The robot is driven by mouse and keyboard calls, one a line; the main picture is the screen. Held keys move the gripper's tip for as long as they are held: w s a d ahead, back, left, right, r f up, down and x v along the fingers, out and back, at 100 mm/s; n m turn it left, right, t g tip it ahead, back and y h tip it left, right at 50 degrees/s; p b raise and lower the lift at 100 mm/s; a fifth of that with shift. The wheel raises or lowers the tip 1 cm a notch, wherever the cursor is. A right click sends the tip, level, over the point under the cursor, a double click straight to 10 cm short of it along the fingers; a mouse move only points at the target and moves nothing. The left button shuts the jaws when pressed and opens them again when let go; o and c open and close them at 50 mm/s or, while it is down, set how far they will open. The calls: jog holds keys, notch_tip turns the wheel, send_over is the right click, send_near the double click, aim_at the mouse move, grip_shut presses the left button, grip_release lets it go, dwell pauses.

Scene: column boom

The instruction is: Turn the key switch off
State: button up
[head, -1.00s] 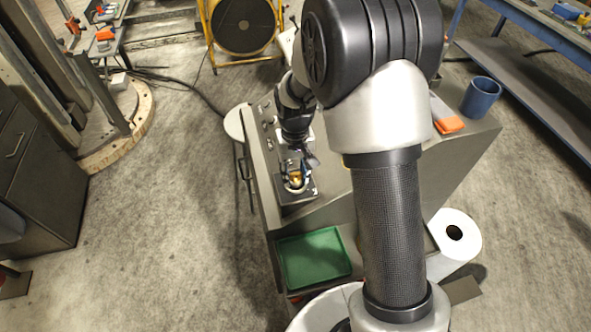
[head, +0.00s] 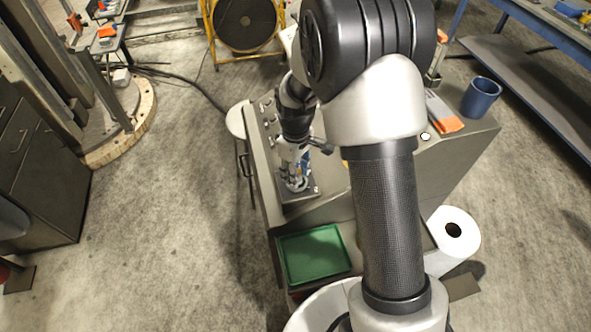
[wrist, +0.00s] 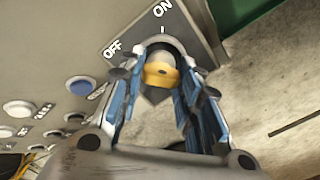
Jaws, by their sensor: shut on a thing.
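The key switch sits on a dark plate (wrist: 197,30) marked OFF and ON, which also shows on the sloped console in the head view (head: 314,192). Its yellow key (wrist: 160,74) is between the blue fingers of my gripper (wrist: 163,78) in the wrist view. My gripper is shut on the key. The OFF label is to the left of the switch and the ON label is above it, near a short white tick. I cannot tell exactly which mark the key points to. In the head view my gripper (head: 297,180) is over the plate and hides the key.
A blue button (wrist: 80,86) and several pale buttons line the console left of the switch in the wrist view. A green tray (head: 313,255) lies in front of the console. A blue cup (head: 481,97) stands on its right. Open floor lies to the left.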

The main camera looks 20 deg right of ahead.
dwell(0.5)
jog(key=o, duration=1)
jog(key=shift+o, duration=0.2)
notch_tip(320, 180, up, 12)
